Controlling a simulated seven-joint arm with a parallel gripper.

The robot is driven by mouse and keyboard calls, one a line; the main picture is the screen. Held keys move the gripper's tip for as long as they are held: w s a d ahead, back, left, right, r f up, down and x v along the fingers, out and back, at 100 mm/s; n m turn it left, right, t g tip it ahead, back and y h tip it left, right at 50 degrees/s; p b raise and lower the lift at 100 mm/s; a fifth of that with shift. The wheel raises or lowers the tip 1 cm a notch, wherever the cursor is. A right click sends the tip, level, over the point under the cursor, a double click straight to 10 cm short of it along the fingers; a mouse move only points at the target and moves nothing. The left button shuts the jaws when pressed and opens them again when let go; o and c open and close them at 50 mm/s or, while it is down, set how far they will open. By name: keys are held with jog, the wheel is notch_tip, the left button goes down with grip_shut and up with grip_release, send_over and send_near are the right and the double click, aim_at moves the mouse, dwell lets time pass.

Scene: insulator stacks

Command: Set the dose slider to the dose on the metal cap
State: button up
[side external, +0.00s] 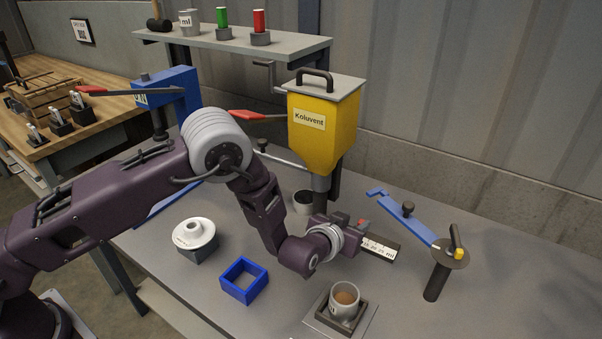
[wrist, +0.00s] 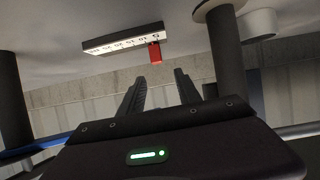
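The dose slider is a dark bar with a white ml scale (side external: 379,248) below the yellow Koluvent hopper (side external: 322,125). Its red pointer (side external: 361,222) is beside my gripper (side external: 345,219). In the wrist view the scale (wrist: 120,40) runs across the top, with the red pointer (wrist: 155,53) near its right end. My gripper (wrist: 158,82) is open and empty there, its two dark fingers apart and the pointer just beyond their tips. I cannot make out a dose on a metal cap.
A cup of brown material (side external: 345,298) sits in a square holder at the front. A blue lever arm (side external: 408,213) on a dark post stands right. A shelf (side external: 240,40) runs behind.

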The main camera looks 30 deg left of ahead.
jog(key=s+a+r+g, duration=0.2)
jog(key=s+r, duration=0.4)
jog(key=r, duration=0.3)
jog(key=s+a+r+m+g+h, duration=0.1)
jog(key=s+a+r+g, duration=0.2)
jog(key=r, duration=0.7)
jog(key=s+a, duration=0.2)
jog(key=s, duration=0.1)
jog(key=shift+s+r+h, duration=0.15)
jog(key=shift+s+h, duration=0.15)
jog(key=shift+s, duration=0.05)
jog(key=w+d+f+t, duration=0.1)
jog(key=w+d+f, duration=0.1)
jog(key=w+f, duration=0.2)
jog(key=w+d+f+t+y, duration=0.1)
jog(key=w+d+f+t, duration=0.1)
jog(key=f, duration=0.8)
jog(key=w+d+f+n+t+y, duration=0.1)
jog(key=w+d+f+t, duration=0.1)
jog(key=w+f, duration=0.4)
jog(key=shift+w+d+f, duration=0.3)
jog(key=shift+d+f, duration=0.3)
jog(key=shift+d, duration=0.1)
jog(key=shift+t, duration=0.3)
jog(key=x, duration=0.7)
jog(key=shift+f, duration=0.2)
